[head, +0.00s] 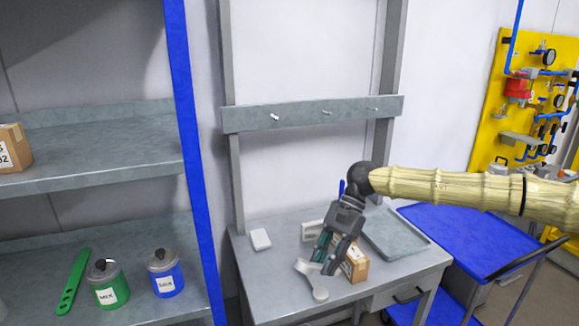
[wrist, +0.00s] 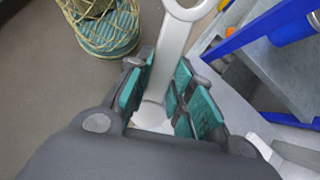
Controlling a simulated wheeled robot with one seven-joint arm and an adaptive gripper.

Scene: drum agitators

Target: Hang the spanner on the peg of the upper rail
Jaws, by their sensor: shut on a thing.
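The spanner (head: 316,282) is pale grey, with an open jaw at its upper left end and a rounded lower end in the head view. My gripper (head: 328,262) is shut on it, with the teal finger pads at its sides. In the wrist view the spanner (wrist: 176,48) runs up between the pads, and a ring end shows at the top edge. The gripper appears over the front of the workbench, below the rail. The upper rail (head: 345,115) is a grey bar across the frame behind the bench. It carries a left peg (head: 275,117), a middle peg (head: 327,112) and a right peg (head: 375,109), all bare.
The workbench (head: 270,275) holds a white block (head: 260,239), a cardboard box (head: 356,262) beside the gripper and a grey tray (head: 395,232). A blue-posted shelf (head: 187,130) stands left. A blue cart (head: 450,232) stands right. The space before the rail looks clear.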

